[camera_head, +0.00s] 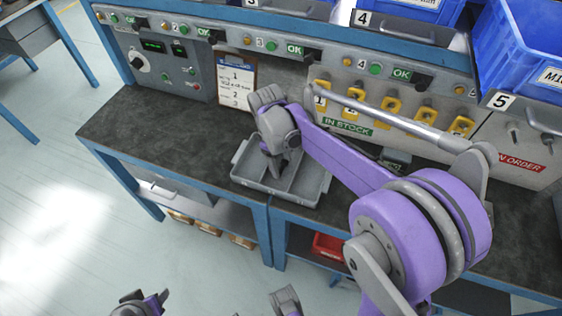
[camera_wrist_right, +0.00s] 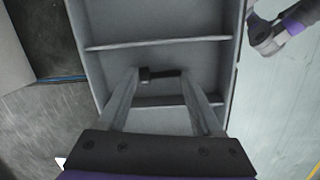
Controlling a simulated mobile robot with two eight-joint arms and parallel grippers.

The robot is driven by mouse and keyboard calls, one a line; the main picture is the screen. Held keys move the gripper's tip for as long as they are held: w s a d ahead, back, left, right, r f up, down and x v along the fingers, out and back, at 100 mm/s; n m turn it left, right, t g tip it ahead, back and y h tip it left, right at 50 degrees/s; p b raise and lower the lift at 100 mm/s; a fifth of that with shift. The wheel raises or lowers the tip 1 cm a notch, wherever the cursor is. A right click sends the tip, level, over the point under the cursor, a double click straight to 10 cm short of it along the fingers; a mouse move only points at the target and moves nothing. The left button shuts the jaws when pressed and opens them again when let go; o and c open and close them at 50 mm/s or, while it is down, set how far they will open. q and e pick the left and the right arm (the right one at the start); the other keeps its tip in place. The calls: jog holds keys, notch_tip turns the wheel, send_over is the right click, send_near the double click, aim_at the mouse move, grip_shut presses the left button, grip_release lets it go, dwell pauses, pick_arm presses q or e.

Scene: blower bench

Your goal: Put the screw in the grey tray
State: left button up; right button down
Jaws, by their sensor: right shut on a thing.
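The grey tray (camera_head: 310,185) sits on the dark bench top near its front edge, divided into compartments. It fills much of the right wrist view (camera_wrist_right: 88,25), where two cross dividers show. My right gripper (camera_head: 276,170) points down over the tray in the head view. In the right wrist view my right gripper (camera_wrist_right: 160,78) is shut on the dark screw (camera_wrist_right: 160,73), which lies crosswise between the fingertips, its head at the left. The screw appears over the compartment between the two dividers. In the head view it is hidden. Part of my left gripper (camera_head: 142,304) shows at the bottom edge; its jaws are unclear.
A clipboard (camera_head: 237,80) leans behind the tray. Yellow holders (camera_head: 357,103) on the "IN STOCK" panel and blue bins (camera_head: 525,45) stand at the back right. A red bin (camera_head: 328,246) is on the shelf below. The bench left of the tray is clear.

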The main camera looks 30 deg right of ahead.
jog(key=shift+c, duration=0.2)
grip_release()
jog(key=shift+r, duration=0.3)
notch_tip(320, 180, up, 10)
jog(key=w+a+r+p, duration=0.1)
jog(key=p, duration=0.1)
jog(key=s+a+f+m+t, duration=0.1)
jog(key=s+f+m+t, duration=0.1)
jog(key=s, duration=0.4)
jog(key=s+a+f+m+t, duration=0.2)
jog(key=s+f, duration=0.2)
jog(key=s, duration=0.2)
jog(key=s+a+f+m+t+y, duration=0.1)
jog(key=s+a+f+m+t, duration=0.1)
jog(key=s+f, duration=0.2)
jog(key=s, duration=0.2)
jog(key=shift+s+a, duration=0.2)
jog(key=shift+s, duration=0.15)
